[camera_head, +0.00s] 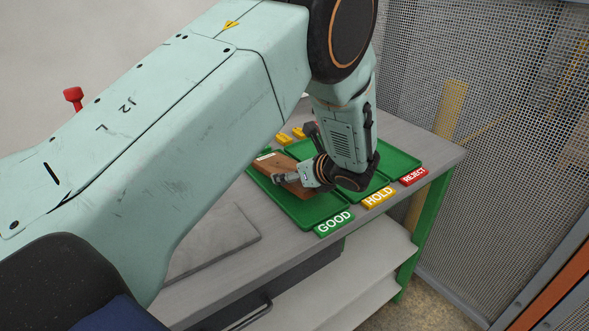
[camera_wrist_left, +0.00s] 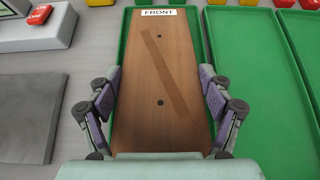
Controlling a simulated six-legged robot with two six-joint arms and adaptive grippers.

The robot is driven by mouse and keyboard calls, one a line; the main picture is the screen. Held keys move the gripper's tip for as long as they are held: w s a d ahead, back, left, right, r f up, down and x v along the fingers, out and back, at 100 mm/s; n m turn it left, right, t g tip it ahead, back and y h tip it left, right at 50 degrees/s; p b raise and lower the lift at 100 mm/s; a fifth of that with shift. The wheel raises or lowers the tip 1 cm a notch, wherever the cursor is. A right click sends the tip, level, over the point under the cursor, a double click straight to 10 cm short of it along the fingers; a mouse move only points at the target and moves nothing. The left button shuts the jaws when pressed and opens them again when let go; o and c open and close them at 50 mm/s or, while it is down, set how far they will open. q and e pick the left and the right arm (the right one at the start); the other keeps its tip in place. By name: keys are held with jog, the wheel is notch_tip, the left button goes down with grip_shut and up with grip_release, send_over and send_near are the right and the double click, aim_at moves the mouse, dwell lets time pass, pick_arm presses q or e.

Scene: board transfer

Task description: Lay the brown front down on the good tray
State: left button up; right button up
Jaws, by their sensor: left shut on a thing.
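The brown front (camera_head: 290,163) is a wooden board in the green tray area behind the GOOD sign (camera_head: 334,224). In the left wrist view the brown front (camera_wrist_left: 160,90) runs lengthwise away from me, with a white FRONT label (camera_wrist_left: 158,12) at its far end and a dark diagonal strip. My left gripper (camera_head: 298,180) is shut on its sides, and its fingers flank the board in the wrist view (camera_wrist_left: 160,100). The good tray (camera_head: 308,212) shows around the board. I cannot tell whether the board touches the tray floor. My right gripper is not in view.
To the right are more green trays, with a yellow HOLD sign (camera_head: 378,198) and a red REJECT sign (camera_head: 414,176). A grey plate (camera_head: 210,242) lies left of the good tray. A mesh fence (camera_head: 510,150) stands beyond the table's right end. My left arm hides much of the table.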

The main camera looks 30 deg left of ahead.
pick_arm(q)
jog(key=shift+w+f, duration=0.3)
jog(key=shift+s+r, duration=0.15)
jog(key=shift+s, duration=0.1)
jog(key=shift+w, duration=0.1)
jog(key=o, duration=1.1)
jog(key=shift+w+f, duration=0.1)
jog(key=shift+f, duration=0.15)
jog(key=shift+o, duration=1.1)
jog(key=shift+s+r, duration=0.1)
jog(key=shift+s, duration=0.1)
